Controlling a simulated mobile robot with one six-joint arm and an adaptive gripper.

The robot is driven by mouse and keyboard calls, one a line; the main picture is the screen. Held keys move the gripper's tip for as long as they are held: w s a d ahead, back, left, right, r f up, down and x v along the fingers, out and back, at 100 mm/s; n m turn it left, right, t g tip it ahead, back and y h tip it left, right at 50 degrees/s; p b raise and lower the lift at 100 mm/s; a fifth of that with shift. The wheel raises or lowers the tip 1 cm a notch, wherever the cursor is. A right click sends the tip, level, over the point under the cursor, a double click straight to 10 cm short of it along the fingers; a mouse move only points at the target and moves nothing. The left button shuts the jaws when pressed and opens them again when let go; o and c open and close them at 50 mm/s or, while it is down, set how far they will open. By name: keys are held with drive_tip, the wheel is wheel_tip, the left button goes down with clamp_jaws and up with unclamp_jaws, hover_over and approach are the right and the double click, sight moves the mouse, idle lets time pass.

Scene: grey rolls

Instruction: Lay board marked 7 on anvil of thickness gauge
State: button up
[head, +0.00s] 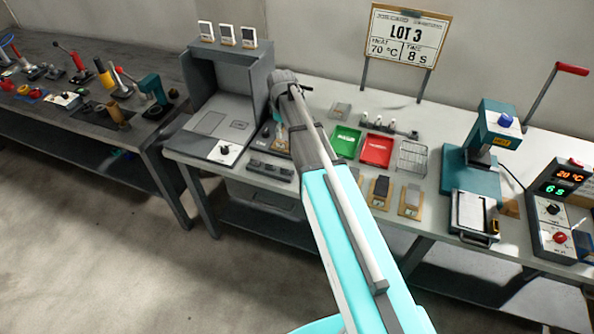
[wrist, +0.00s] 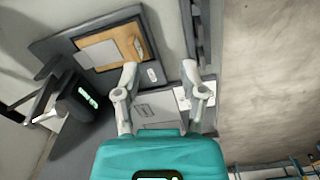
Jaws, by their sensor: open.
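In the wrist view my gripper (wrist: 158,72) is open, its two fingers apart with nothing between them. A tan board (wrist: 112,48) with a grey patch and an oval mark lies on a dark grey plate beyond the left finger, apart from it. No number can be read on it. A dark unit with a green display (wrist: 87,97), likely the thickness gauge, stands left of the fingers. Its anvil cannot be made out clearly. In the head view my arm and gripper (head: 282,122) cover much of this spot; a bit of tan (head: 281,145) shows beneath.
A grey booth (head: 222,100) stands left of my gripper. A green tray (head: 345,141), a red tray (head: 376,150) and a wire rack (head: 412,158) lie to the right. Other tan-backed pieces (head: 411,201) lie nearer the front edge. A teal press (head: 482,150) stands farther right.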

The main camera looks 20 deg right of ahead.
drive_tip(key=s+m, duration=0.8)
drive_tip(key=s, duration=1.4)
drive_tip(key=shift+s+a, duration=0.2)
drive_tip(key=shift+a, duration=0.15)
